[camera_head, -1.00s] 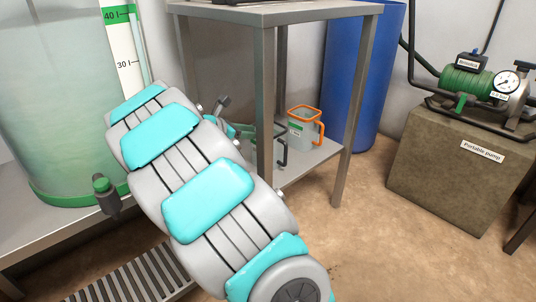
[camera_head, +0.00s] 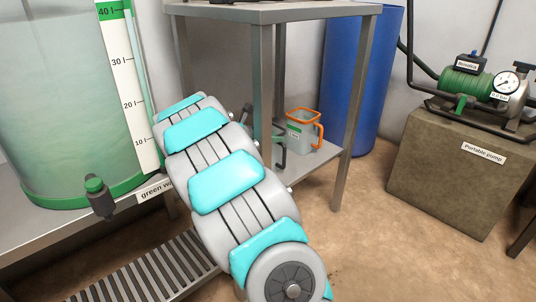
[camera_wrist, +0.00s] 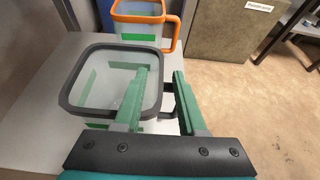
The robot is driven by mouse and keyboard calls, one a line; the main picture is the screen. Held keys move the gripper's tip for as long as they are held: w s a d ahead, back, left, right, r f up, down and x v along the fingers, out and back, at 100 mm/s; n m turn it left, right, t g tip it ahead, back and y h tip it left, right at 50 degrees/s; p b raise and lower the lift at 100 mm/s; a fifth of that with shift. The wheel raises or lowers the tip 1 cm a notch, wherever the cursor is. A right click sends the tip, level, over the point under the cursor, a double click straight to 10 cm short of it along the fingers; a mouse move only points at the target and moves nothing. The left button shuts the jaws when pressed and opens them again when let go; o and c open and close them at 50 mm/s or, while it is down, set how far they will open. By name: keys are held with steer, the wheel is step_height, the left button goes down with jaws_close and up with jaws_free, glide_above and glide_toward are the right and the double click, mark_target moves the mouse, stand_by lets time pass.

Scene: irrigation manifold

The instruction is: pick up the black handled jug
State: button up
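The black handled jug (camera_wrist: 72,98) stands on the lower shelf of the metal table, at the left of the wrist view. It is a clear square jug with a black rim and a black handle on its right side. In the head view only its black handle (camera_head: 281,152) shows clearly; my arm and a table leg hide the rest. My gripper (camera_wrist: 160,75) is open, with two green fingers. The left finger overlaps the jug's opening and right wall, and the right finger is right of the handle. The handle shows partly between them; I cannot tell whether they touch it.
An orange-rimmed jug (camera_head: 301,132) stands just behind the black one, close to it. Table legs (camera_head: 352,110) frame the shelf (camera_head: 312,165). A blue barrel (camera_head: 378,90) and a pump block (camera_head: 448,170) stand behind and right. A large tank (camera_head: 60,110) is at left.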

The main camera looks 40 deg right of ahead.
jaws_close()
stand_by(1.4)
